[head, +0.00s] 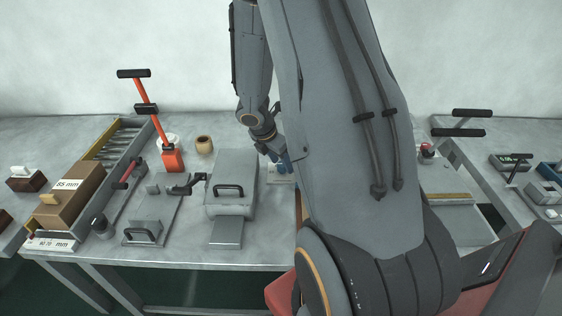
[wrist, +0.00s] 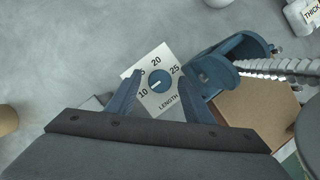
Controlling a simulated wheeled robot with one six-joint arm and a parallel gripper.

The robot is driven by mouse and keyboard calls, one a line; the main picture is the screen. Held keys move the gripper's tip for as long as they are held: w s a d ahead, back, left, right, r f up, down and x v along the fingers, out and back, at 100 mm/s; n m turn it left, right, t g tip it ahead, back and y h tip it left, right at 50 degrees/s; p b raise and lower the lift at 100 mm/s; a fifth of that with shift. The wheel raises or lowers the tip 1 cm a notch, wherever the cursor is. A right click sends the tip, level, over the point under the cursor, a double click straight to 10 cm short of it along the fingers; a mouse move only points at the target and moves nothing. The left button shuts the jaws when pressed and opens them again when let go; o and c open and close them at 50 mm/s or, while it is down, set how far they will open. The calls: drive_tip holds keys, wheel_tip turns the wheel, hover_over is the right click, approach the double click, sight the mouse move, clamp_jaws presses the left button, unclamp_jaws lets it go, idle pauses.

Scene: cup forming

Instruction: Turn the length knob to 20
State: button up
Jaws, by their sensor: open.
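The blue length knob (wrist: 159,80) sits on a white dial plate (wrist: 167,104) marked LENGTH. The numbers 10, 20 and 25 are readable, and a 15 is partly covered by my left finger. The knob's white mark points to the lower left, close to 10. My gripper (wrist: 160,86) is open, with one finger on each side of the knob in the picture. I cannot tell whether the fingers touch it. In the head view my gripper (head: 283,163) is low over the pale dial plate (head: 281,178), and the knob is hidden there.
In the wrist view a blue bracket (wrist: 238,50), a ribbed metal rod (wrist: 275,68) and a brown block (wrist: 255,108) stand close right of the plate. A THICK label (wrist: 309,13) is at the top right. In the head view a grey press (head: 231,180) stands left of my gripper.

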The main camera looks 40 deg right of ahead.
drive_tip(key=c, duration=1)
